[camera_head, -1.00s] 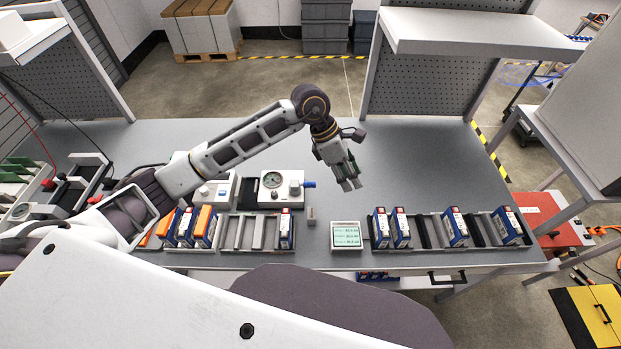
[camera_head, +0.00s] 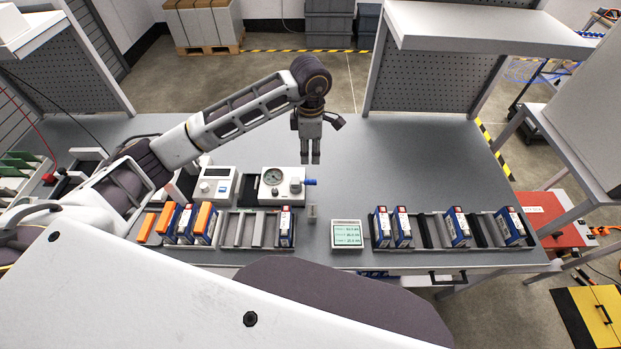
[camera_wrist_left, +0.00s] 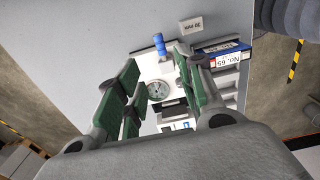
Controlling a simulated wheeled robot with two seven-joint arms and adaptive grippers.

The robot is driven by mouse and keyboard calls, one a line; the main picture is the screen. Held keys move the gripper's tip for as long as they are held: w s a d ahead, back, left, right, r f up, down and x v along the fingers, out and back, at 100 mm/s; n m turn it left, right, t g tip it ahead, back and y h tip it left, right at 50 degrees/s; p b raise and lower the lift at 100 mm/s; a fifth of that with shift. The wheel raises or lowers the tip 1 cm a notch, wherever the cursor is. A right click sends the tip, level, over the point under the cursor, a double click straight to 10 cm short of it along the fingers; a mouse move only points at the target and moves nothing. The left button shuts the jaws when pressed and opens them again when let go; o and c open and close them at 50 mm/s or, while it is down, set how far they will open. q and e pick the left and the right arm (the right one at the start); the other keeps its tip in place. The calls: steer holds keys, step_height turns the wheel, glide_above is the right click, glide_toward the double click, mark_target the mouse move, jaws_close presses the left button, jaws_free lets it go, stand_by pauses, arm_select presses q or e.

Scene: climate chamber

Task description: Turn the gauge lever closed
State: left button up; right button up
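The gauge unit (camera_head: 281,188) is a white box with a round dial on the bench, left of centre. Its blue lever (camera_head: 310,182) sticks out to the right from the box's right side. In the left wrist view the blue lever (camera_wrist_left: 159,44) and the dial (camera_wrist_left: 159,90) show beyond the fingers. My left gripper (camera_head: 310,163) hangs above and behind the lever, fingers pointing down, apart from it. In the left wrist view the left gripper (camera_wrist_left: 160,95) has its green-padded fingers apart with nothing between them. My right gripper is not in view.
A second white instrument (camera_head: 213,186) stands left of the gauge. A rack with blue boxes (camera_head: 287,227) lies in front, and another rack (camera_head: 430,232) is at right. A small display (camera_head: 346,235) stands between them. The bench (camera_head: 420,165) behind the right rack is clear.

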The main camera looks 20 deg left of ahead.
arm_select(q)
steer(key=shift+f+p, duration=1.2)
steer(key=shift+f, duration=5.65)
jaws_close()
